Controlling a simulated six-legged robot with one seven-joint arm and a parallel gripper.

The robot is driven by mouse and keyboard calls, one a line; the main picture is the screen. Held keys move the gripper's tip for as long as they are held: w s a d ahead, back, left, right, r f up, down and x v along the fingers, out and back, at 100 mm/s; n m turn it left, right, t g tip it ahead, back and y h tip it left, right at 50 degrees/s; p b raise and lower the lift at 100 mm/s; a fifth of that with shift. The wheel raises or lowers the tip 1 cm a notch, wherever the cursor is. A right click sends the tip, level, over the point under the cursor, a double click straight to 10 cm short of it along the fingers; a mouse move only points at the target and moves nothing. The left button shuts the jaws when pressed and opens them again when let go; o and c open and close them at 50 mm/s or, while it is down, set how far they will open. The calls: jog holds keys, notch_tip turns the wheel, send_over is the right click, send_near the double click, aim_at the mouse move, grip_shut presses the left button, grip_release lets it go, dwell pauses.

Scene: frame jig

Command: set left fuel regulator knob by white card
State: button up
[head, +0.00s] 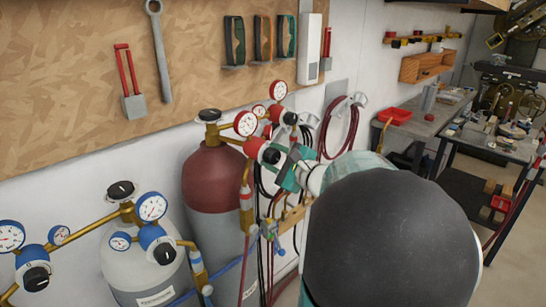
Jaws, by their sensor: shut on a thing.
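The left fuel regulator (256,146) is red, with two white-faced gauges above it, on the maroon-topped cylinder (213,177). Its dark knob (270,156) faces right, toward my arm. My gripper (281,160), with teal fingers, is shut on that knob; the fingers cover part of it, so its pointer marking cannot be read. A second red regulator (275,114) with a dark knob (290,118) sits behind and to the right. I cannot make out a white card with a setting; a tall white holder (309,48) hangs on the wall above.
Blue regulators (157,238) on a white cylinder (140,270) stand at the left front. Hoses hang below the fuel regulators. My dark arm link covers the lower centre right. A workbench with a red tray (394,116) stands at the right.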

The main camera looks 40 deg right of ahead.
jog(key=m, duration=0.4)
jog(key=shift+m, duration=0.4)
jog(key=shift+f, duration=0.1)
jog(key=o, duration=1)
jog(key=shift+s, duration=0.15)
jog(key=s, duration=1.3)
jog(key=shift+s+d, duration=0.15)
jog(key=shift+s, duration=0.15)
